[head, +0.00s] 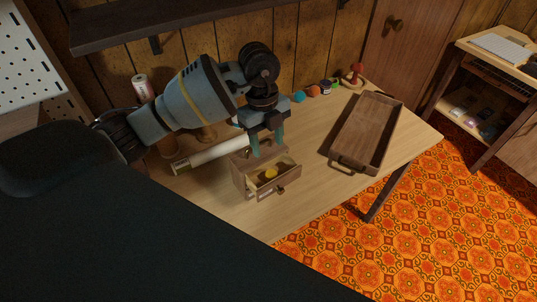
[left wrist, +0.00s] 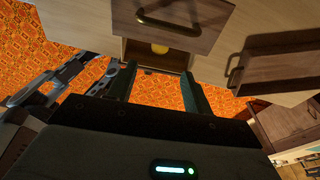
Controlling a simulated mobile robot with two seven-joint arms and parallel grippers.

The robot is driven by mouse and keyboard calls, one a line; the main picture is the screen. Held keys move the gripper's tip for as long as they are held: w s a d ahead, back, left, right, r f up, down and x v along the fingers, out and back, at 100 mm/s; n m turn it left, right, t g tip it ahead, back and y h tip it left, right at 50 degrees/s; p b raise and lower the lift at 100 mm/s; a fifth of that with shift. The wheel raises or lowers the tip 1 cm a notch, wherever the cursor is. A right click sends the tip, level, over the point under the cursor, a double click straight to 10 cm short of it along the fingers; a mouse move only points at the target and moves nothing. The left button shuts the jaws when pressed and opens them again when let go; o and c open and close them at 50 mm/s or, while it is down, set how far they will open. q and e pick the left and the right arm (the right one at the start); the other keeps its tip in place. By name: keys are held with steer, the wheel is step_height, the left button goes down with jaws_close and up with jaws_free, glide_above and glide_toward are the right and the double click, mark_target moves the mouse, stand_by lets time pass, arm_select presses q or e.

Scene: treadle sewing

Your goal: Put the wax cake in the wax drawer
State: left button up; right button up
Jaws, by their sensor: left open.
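The small wooden drawer unit (head: 243,178) stands on the table with its drawer (head: 284,185) pulled out. The yellow wax cake (head: 271,173) lies inside the open drawer; it also shows in the left wrist view (left wrist: 160,48), partly cut off by the wood around it. My left gripper (head: 268,147) is above the back of the drawer unit, its fingers apart and pointing down, with nothing seen between them. In the left wrist view its fingers (left wrist: 158,92) are also spread and clear of the wax cake. My right gripper is not seen.
A long wooden tray (head: 341,146) with a handle lies to the right. A pale roll (head: 210,156) lies left of the drawer unit. Small items, including a teal ball (head: 299,97) and a red-topped item (head: 356,72), line the back edge. The table front is clear.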

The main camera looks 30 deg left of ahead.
arm_select(q)
step_height(320, 180, up, 2)
steer(key=shift+a, duration=0.15)
stand_by(0.4)
stand_by(0.8)
